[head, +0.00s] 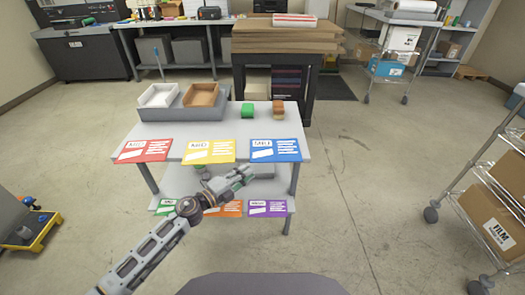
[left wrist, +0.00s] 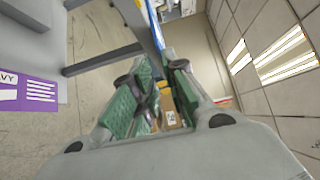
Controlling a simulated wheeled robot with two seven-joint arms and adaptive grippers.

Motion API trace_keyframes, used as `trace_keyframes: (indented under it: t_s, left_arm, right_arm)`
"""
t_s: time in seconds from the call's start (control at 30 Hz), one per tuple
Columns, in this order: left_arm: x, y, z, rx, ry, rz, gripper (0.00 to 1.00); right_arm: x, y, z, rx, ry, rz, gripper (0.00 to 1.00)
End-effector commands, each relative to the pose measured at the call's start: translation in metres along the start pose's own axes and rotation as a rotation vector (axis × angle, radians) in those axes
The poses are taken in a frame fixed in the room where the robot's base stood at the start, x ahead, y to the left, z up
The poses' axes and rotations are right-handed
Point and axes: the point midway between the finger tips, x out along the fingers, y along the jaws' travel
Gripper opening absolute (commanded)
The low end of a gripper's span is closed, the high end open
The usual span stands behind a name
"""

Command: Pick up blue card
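The blue card (head: 276,150) lies flat at the front right of the upper shelf of the grey cart, its near edge at the shelf's front. In the left wrist view a thin blue strip (left wrist: 155,28), apparently its edge, shows beyond the fingertips. My left gripper (head: 244,174) is just below and left of the blue card, in front of the cart. Its green-padded fingers (left wrist: 158,65) are apart, with nothing seen between them. It appears not to touch the card. My right gripper is not in view.
A yellow card (head: 210,151) and a red card (head: 144,151) lie left of the blue one. Green, orange and purple cards (head: 267,208) lie on the lower shelf. A grey tray with bins (head: 182,113) and two small blocks stand behind. A wire rack (head: 490,190) stands right.

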Motion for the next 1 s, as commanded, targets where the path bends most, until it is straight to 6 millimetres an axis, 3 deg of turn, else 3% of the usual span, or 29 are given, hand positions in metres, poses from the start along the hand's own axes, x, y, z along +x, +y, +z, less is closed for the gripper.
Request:
trace_keyframes:
  t_s: [0.37, 1.0]
  left_arm:
    - [0.005, -0.001, 0.001, 0.001, 0.000, 0.000, 0.14]
    - [0.051, -0.003, 0.004, 0.000, 0.000, 0.000, 0.14]
  right_arm:
    - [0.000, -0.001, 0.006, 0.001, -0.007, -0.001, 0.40]
    - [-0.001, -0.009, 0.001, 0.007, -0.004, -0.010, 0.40]
